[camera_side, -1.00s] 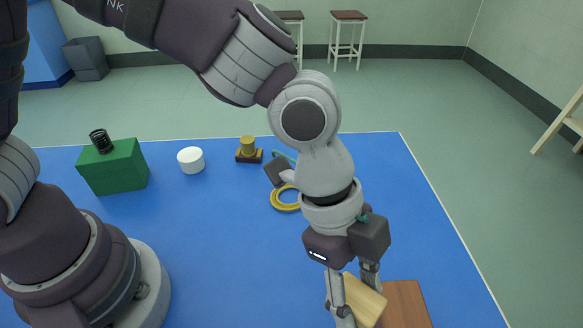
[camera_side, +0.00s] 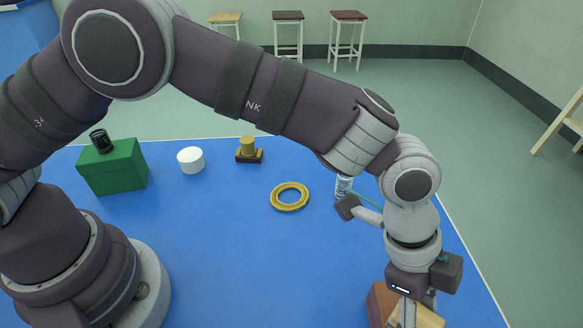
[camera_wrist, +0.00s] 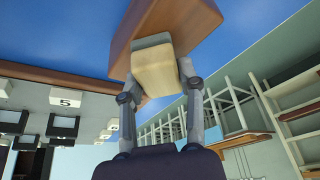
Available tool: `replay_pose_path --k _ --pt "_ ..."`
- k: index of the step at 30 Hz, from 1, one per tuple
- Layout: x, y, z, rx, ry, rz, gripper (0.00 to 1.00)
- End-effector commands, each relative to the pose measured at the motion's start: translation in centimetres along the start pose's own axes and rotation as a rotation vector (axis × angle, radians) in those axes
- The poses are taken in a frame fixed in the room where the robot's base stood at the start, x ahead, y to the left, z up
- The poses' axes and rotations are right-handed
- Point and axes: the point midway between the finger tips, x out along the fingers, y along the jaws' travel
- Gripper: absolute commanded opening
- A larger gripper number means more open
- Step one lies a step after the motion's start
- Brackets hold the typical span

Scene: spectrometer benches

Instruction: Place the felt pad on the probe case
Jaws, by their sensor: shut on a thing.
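My gripper (camera_wrist: 157,80) is shut on a cream block-shaped pad, which I take as the felt pad (camera_wrist: 154,66). In the side view my gripper (camera_side: 417,312) and the pad (camera_side: 430,318) are low at the right, partly cut off by the frame's bottom. A brown box (camera_side: 377,300), possibly the probe case, stands just behind and left of them; it also shows in the wrist view (camera_wrist: 190,17), beyond the pad. The pad overlaps the box in both views; I cannot tell whether they touch.
A green box (camera_side: 113,170) with a black coil (camera_side: 100,141) on top, a white cylinder (camera_side: 190,160), a brass piece on a dark base (camera_side: 248,151) and a yellow ring (camera_side: 290,197) stand on the blue mat (camera_side: 240,260). The mat's middle is clear.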

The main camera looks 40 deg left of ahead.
Motion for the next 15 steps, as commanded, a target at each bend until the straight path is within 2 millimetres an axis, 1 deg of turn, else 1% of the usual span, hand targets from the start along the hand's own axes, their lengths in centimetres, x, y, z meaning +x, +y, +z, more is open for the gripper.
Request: replay_pose_path --k 1,6,7,15 --pt "0.07 0.01 0.04 0.0 -0.001 0.001 0.39" --pt "0.04 0.01 0.02 0.0 0.0 0.0 0.61" --pt "0.04 0.01 0.02 0.0 0.0 0.0 0.62" --pt "-0.06 0.01 -0.03 0.0 0.0 0.0 0.62"
